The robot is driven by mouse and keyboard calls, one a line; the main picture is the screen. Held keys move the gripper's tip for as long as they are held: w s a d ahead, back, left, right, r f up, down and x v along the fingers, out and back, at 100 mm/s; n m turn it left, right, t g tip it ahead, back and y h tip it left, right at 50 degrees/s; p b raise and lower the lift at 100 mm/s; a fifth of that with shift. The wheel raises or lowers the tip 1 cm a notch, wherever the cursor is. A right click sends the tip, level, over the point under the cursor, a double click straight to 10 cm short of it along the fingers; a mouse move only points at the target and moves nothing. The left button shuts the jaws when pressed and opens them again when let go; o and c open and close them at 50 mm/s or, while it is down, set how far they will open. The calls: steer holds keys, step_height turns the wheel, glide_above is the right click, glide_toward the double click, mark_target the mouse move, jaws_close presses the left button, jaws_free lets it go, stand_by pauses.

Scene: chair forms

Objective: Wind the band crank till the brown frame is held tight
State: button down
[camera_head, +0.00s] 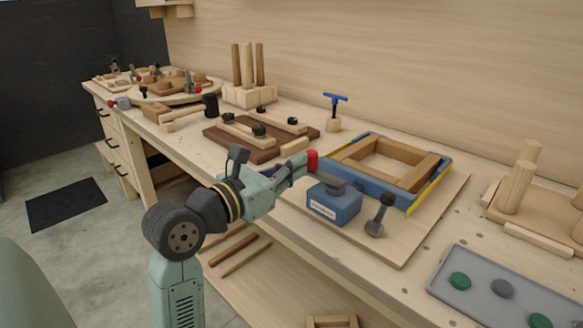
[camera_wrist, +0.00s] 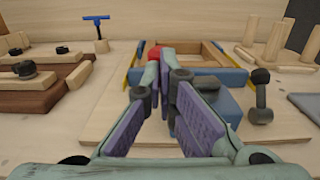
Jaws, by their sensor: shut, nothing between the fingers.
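The brown wooden frame (camera_head: 418,173) lies inside a blue band (camera_head: 383,186) with yellow strips on its outer side, on a light wooden board. The band crank is a blue box (camera_head: 335,208) at the band's near corner, with a dark crank arm (camera_head: 334,184) on top and a red knob (camera_head: 312,160). The red knob also shows in the wrist view (camera_wrist: 154,53). My gripper (camera_head: 301,164) is shut and empty, its fingertips right at the red knob. I cannot tell whether they touch it. The fingers partly hide the crank in the wrist view.
A dark grey lever with a round end (camera_head: 378,215) stands right of the blue box. A grey tray (camera_head: 480,290) with coloured discs lies at the front right. A dark brown board (camera_head: 225,140) with clamps lies at left. A blue T-handle (camera_head: 335,98) stands behind.

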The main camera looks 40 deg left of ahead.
steer(key=shift+w+d, duration=0.1)
steer(key=shift+w, duration=0.75)
steer(key=shift+s, duration=0.1)
stand_by(0.3)
steer(key=s+b, duration=0.2)
steer(key=s, duration=0.6)
steer(key=shift+a, duration=0.35)
steer(key=shift+w, duration=0.1)
